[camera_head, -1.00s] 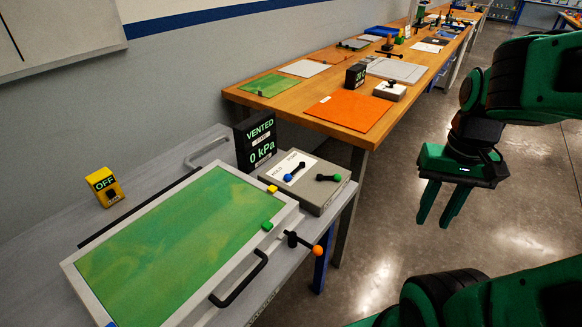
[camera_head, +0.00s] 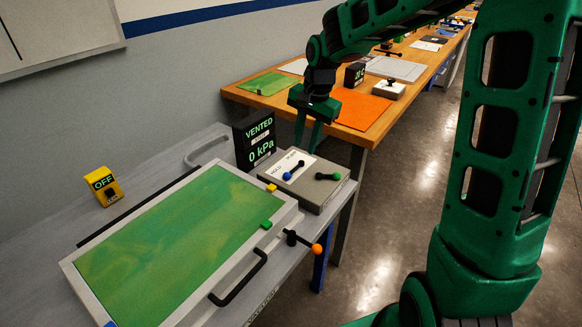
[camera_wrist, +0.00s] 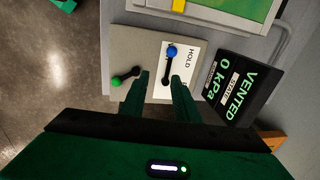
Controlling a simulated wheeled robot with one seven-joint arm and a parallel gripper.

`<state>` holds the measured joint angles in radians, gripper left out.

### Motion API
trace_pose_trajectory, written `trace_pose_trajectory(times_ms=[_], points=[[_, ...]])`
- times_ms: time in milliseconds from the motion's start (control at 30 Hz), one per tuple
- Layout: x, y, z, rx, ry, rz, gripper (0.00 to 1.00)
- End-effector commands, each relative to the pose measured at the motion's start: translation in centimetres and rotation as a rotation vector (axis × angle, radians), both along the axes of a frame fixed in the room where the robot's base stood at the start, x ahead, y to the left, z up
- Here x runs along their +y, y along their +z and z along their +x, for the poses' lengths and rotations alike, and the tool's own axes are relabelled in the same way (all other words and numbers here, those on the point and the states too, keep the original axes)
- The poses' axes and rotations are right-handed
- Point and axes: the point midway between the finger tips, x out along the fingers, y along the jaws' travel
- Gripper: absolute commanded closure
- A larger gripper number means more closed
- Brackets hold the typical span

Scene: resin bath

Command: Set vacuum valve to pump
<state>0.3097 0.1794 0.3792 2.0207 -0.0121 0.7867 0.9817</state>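The grey valve box (camera_head: 318,200) stands at the right end of the grey bench. On its white label plate (camera_head: 283,167) is a black lever with a blue knob (camera_head: 287,176); the knob end is by the word HOLD. The wrist view also shows this blue knob (camera_wrist: 172,52). A second lever with a green knob (camera_head: 320,176) sits to its right. My gripper (camera_head: 308,146) is open and empty, pointing down above the box. In the wrist view, my gripper (camera_wrist: 160,82) has its fingers spread near the lever's black end, partly covering the label's other word.
A black display (camera_head: 255,143) reading VENTED, 0 kPa stands just left of the box. The green-topped bath (camera_head: 165,245) with a black handle (camera_head: 240,282) lies in front. A yellow OFF switch (camera_head: 104,188) is at left. A wooden bench (camera_head: 340,140) is behind.

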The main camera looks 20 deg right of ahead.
Motion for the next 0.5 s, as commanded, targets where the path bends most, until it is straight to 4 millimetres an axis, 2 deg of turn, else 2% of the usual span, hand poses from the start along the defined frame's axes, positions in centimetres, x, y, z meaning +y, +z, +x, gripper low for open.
trace_pose_trajectory(times_ms=[100, 267, 500], points=[[1.3, -0.4, 1.3, -0.004, -0.019, 0.029, 0.72], [1.8, -1.4, 1.8, -0.005, -0.027, 0.038, 0.72], [2.2, -5.3, 2.2, -0.001, -0.025, 0.037, 0.72]])
